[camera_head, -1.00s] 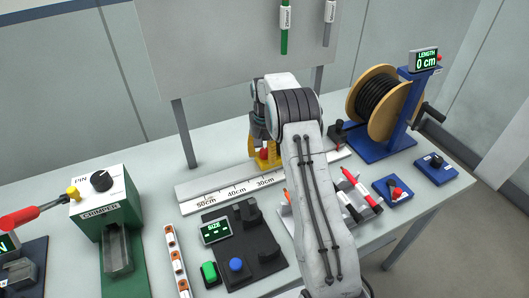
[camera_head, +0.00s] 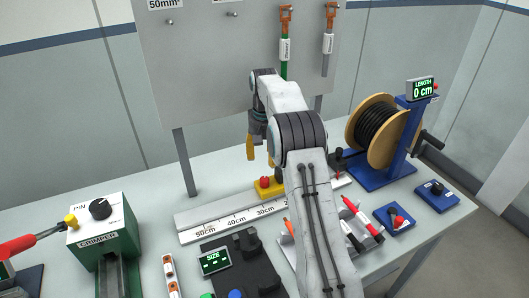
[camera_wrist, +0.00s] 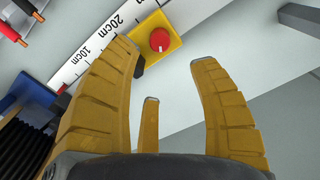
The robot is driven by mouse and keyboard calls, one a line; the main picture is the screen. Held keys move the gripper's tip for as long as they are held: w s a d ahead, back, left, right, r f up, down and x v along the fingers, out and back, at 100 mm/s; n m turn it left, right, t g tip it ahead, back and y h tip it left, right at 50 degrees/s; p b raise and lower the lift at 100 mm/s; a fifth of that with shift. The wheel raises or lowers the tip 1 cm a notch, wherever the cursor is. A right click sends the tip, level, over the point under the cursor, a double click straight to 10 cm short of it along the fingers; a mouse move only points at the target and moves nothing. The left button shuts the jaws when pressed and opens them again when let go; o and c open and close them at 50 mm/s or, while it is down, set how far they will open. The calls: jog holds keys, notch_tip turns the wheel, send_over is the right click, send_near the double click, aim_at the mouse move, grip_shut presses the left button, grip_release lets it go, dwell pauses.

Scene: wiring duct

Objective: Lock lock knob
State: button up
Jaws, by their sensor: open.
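The red lock knob (camera_wrist: 159,40) sits on a yellow block (camera_wrist: 173,21) that rides on the white ruler rail (camera_wrist: 97,38). A thin pale mark shows on the lower part of the knob in the wrist view. In the head view the yellow block (camera_head: 276,188) and red knob (camera_head: 264,182) are near the 20–30 cm part of the rail, partly behind my arm. My gripper (camera_head: 259,150) hangs above the block. Its yellow fingers (camera_wrist: 168,70) are open and empty in the wrist view, apart from the knob.
A cable spool (camera_head: 378,131) on a blue stand is at the right. A green crimper (camera_head: 102,238) is at the left. A grey board stands behind.

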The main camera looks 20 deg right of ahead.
aim_at(265, 178)
jog(key=shift+r, duration=0.55)
jog(key=f+n, duration=0.1)
jog(key=f, duration=0.1)
jog(key=s+f, duration=0.1)
jog(key=shift+s+a+f+n+g+p, duration=0.15)
jog(key=shift+s+f+n+g+p, duration=0.05)
jog(key=shift+f+n+g+p, duration=0.2)
jog(key=n, duration=0.2)
jog(key=shift+w+f+n, duration=0.3)
jog(key=shift+f+n, duration=0.1)
jog(key=shift+w+n+t, duration=0.35)
jog(key=shift+n+t, duration=0.05)
jog(key=shift+n, duration=0.5)
jog(key=shift+f+n, duration=0.3)
jog(key=shift+n, duration=0.1)
jog(key=shift+f+p, duration=0.45)
jog(key=shift+f, duration=2.9)
jog(key=shift+c, duration=0.3)
grip_shut()
